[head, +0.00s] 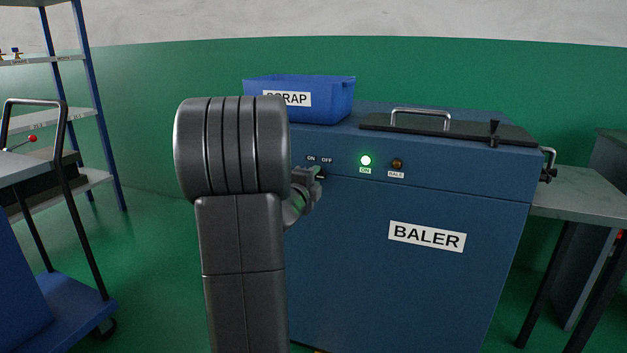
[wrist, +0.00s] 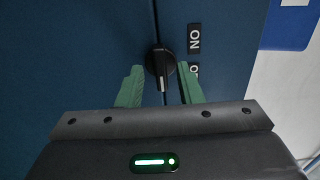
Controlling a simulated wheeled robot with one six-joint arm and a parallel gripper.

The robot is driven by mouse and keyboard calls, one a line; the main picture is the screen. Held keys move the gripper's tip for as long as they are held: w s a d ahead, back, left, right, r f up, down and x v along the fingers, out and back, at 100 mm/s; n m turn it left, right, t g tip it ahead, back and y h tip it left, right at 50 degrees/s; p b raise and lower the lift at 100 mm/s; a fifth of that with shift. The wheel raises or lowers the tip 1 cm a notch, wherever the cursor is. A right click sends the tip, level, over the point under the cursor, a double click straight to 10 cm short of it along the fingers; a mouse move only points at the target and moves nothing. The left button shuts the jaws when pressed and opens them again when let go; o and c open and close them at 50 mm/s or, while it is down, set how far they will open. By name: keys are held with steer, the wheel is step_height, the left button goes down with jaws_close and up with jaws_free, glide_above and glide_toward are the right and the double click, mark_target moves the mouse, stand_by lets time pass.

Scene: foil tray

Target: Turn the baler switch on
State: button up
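The baler switch, a black rotary knob with a white mark, shows in the wrist view (wrist: 159,60) between the two green fingertips of my gripper (wrist: 160,72). The mark is at the knob's lower end there. My gripper is open, with a gap seen on each side of the knob. The ON label (wrist: 194,38) is beside the knob; a second label is partly covered by the right finger. In the head view my gripper (head: 312,184) is at the front of the blue baler (head: 400,290), just below the ON and OFF labels. The green ON lamp (head: 365,160) is lit.
The amber BALE lamp (head: 397,163) looks dark. A blue SCRAP bin (head: 335,100) and a lid with a handle (head: 460,128) are on top of the baler. A grey table (head: 580,195) stands right, a blue cart (head: 25,270) and shelf rack (head: 85,115) left.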

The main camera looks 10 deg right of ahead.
steer(key=p+v, duration=0.2)
steer(key=v, duration=1.1)
steer(key=shift+s+a, duration=0.25)
steer(key=shift+s, duration=0.05)
steer(key=b+x, duration=0.2)
steer(key=x, duration=1.2)
steer(key=shift+s, duration=0.1)
